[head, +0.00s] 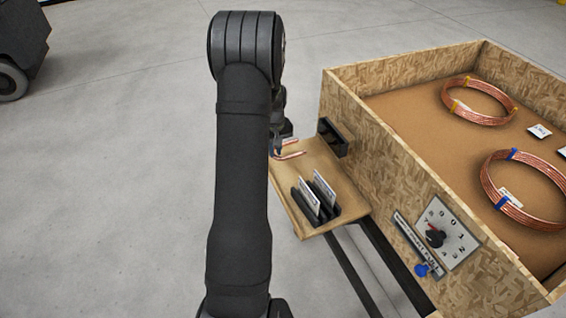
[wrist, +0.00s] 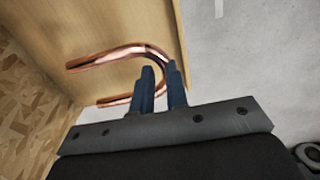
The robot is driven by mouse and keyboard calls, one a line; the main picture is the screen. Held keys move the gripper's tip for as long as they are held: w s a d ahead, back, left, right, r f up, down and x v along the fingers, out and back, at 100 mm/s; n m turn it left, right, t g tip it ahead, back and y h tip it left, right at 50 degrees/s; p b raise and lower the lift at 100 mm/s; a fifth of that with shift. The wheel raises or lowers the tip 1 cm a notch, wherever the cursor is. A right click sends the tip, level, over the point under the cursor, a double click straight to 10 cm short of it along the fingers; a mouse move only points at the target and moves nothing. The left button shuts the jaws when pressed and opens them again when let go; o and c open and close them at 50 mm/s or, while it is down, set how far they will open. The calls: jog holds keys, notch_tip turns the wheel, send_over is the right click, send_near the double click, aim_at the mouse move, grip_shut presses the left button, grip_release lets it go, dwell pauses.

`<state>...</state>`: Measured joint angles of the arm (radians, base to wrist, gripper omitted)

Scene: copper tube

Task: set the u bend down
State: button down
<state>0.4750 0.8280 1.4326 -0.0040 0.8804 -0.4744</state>
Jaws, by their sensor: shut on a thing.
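The copper u bend (wrist: 108,58) shows in the wrist view with its two legs pointing left. My gripper (wrist: 160,80) has its two blue fingers shut on the curved end of the bend. In the head view the u bend (head: 291,156) is a small copper piece at the far end of the wooden side shelf (head: 287,212). There my gripper (head: 278,150) is mostly hidden behind my arm. The bend is over or on the shelf near its edge; I cannot tell whether it touches the board.
A black holder with upright cards (head: 318,200) stands on the shelf's near part. A small black bin (head: 333,138) is at the crate wall. The chipboard crate (head: 385,150) on the right holds copper coils (head: 480,102). Bare shelf lies between the bend and the card holder.

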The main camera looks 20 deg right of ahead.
jog(key=shift+f, duration=2.4)
jog(key=shift+f, duration=0.1)
jog(key=c, duration=1.7)
grip_release()
notch_tip(320, 180, up, 12)
jog(key=shift+r, duration=0.15)
